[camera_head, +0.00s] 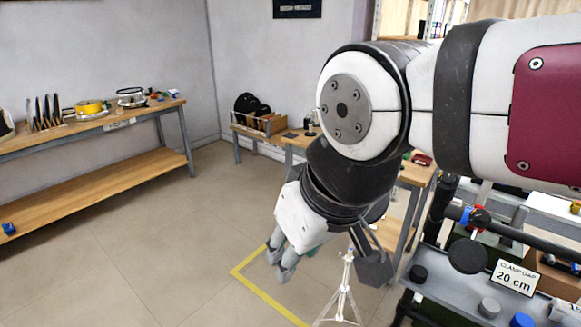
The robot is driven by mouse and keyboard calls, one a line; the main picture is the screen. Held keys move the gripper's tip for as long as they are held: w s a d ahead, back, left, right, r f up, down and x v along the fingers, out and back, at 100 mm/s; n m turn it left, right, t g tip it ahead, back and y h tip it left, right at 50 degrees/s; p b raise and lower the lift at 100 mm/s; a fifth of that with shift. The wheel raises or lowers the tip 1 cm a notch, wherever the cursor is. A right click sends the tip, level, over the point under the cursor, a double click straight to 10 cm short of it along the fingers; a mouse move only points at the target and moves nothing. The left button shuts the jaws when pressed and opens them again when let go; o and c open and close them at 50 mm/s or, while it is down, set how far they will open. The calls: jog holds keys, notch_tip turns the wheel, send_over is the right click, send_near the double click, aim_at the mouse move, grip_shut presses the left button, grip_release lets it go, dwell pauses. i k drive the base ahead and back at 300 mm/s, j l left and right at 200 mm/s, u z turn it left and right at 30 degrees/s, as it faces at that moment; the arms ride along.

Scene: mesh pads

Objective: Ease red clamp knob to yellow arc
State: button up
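My gripper (279,264) hangs low in the middle of the head view, pointing down above the floor. Its two grey fingers are seen from an angle that hides the gap between them, and nothing clear shows in them. A small red part (479,219) sits beside a blue clamp piece (464,214) on a black rail at the right. It may be the red clamp knob, but it is too small and partly covered to be sure. My gripper is well to the left of it and apart from it. I cannot make out a yellow arc there.
A grey tray (455,292) at lower right holds dark and grey knobs and a "CLAMP GAP 20 cm" sign (514,281). A silver tripod (344,300) stands near my gripper. A yellow line (262,295) marks the floor. A bench (95,128) stands left; open floor lies between.

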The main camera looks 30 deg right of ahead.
aim_at(482, 215)
jog(key=z, duration=1.9)
jog(key=i+j, duration=0.1)
jog(key=j, duration=0.25)
jog(key=i+j, duration=0.1)
jog(key=j, duration=0.25)
jog(key=i+j, duration=0.1)
jog(key=j, duration=0.25)
